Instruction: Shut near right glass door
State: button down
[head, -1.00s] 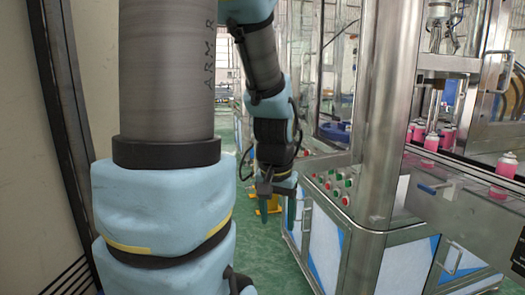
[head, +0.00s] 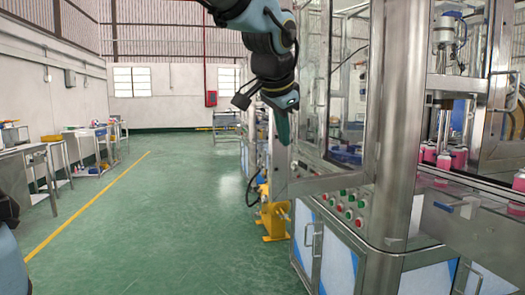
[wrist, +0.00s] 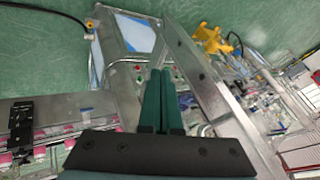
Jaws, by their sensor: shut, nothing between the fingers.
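My gripper (head: 284,130) hangs fingers-down in the head view, left of the machine's thick steel corner post and above its button panel. Its two green fingers are together and empty, as the wrist view (wrist: 162,100) also shows. A clear glazed panel (head: 347,95) in a steel frame stands right of the gripper, apart from it.
A sloping panel (head: 351,203) with red and green buttons juts out below the gripper. Pink cans (head: 444,160) stand inside the machine. A yellow stand (head: 272,215) is on the floor. Open green floor (head: 170,220) lies left; benches line the left wall.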

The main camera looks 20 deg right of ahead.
aim_at(282, 159)
jog(key=x, duration=0.3)
jog(key=w+p+x, duration=0.1)
jog(key=x, duration=0.3)
jog(key=w+r+p+x, duration=0.1)
jog(key=x, duration=0.2)
jog(key=shift+w+a+f, duration=0.2)
jog(key=shift+a, duration=0.1)
jog(key=shift+w+f+p, duration=0.1)
jog(key=shift+w+p, duration=0.25)
jog(key=shift+w, duration=0.3)
